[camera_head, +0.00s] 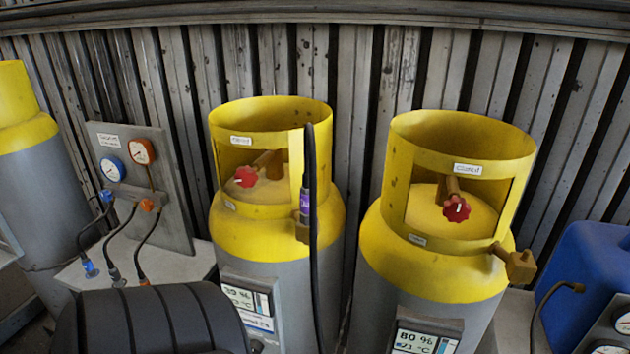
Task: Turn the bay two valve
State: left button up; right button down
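Two grey and yellow gas cylinders stand side by side against the wall. The left cylinder (270,222) has a red valve knob (245,177) inside its yellow collar, on a brass stem. The right cylinder (430,267) has a red valve knob (457,208) in its collar opening, also on a brass stem. Both collars carry small white labels, too small to read surely. I cannot tell which is bay two. A black hose (312,240) runs down the left cylinder's front at a brass fitting. Neither of my grippers is in view.
A panel (175,205) with a blue and a red gauge and hoses stands left. Digital displays (425,340) sit low on both cylinders; the right one reads 80 %. A blue container (590,275) is far right. A dark ribbed shape (150,322) fills the lower left.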

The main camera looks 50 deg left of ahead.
aim_at(246, 177)
jog(key=u, duration=2)
